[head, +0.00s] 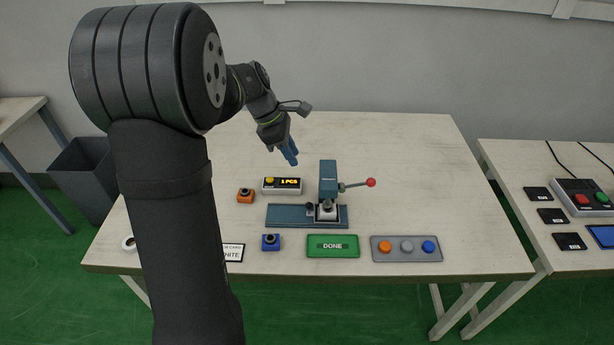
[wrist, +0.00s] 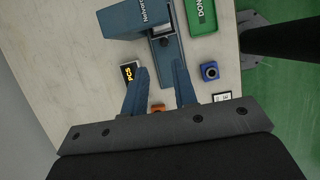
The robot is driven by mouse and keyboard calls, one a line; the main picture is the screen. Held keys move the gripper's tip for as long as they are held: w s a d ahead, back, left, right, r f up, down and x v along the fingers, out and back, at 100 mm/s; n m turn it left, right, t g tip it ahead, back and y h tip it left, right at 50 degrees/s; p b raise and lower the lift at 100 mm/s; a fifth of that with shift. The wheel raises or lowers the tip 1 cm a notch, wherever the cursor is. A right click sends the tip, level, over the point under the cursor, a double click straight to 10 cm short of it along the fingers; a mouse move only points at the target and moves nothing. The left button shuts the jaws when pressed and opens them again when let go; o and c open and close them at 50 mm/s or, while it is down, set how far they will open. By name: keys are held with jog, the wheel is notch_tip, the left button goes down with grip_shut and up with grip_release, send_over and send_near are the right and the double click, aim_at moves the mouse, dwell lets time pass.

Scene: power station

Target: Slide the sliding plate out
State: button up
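A blue press (head: 328,180) with a lever ending in a red ball (head: 371,182) stands on a long blue base (head: 285,215) on the table. A small pale plate-like part with a dark piece on it (head: 326,212) sits under the press head; I cannot tell for sure whether this is the sliding plate. My gripper (head: 290,156) is above the table, behind and left of the press, apart from it. In the wrist view its two blue fingers (wrist: 160,85) are spread with nothing between them. The press (wrist: 135,18) and its base (wrist: 167,50) show beyond the fingertips.
A "1 PCS" display box (head: 282,186), an orange button box (head: 245,196) and a blue one (head: 271,242) stand left of the press. A green DONE panel (head: 332,246) and a three-button panel (head: 407,249) lie in front. The table's right side is clear.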

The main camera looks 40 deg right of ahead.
jog(key=shift+s+d+f+m, duration=0.1)
jog(key=shift+s+d+m, duration=0.15)
jog(key=shift+s+m, duration=0.1)
jog(key=c, duration=0.3)
jog(key=s+d+f+m, duration=0.1)
jog(key=s, duration=0.1)
jog(key=s+d+m+t+y, duration=0.1)
jog(key=s+m, duration=0.1)
jog(key=s+d+f+m+t+y, duration=0.1)
jog(key=s+d, duration=0.1)
jog(key=shift+s+f+m, duration=0.15)
jog(key=shift+f+m, duration=0.1)
jog(key=shift+f, duration=0.05)
grip_shut()
jog(key=s+d+f+m+t+y, duration=0.1)
jog(key=s+d+f+m+t, duration=0.3)
jog(key=s, duration=0.3)
jog(key=s+d+f+m+t+y, duration=0.1)
jog(key=s+d+f+m+t, duration=0.3)
jog(key=s+f+m, duration=0.2)
jog(key=shift+s+d+f+m+t, duration=0.3)
jog(key=shift+s+d+m, duration=0.1)
jog(key=shift+s+m, duration=0.5)
jog(key=shift+s, duration=0.1)
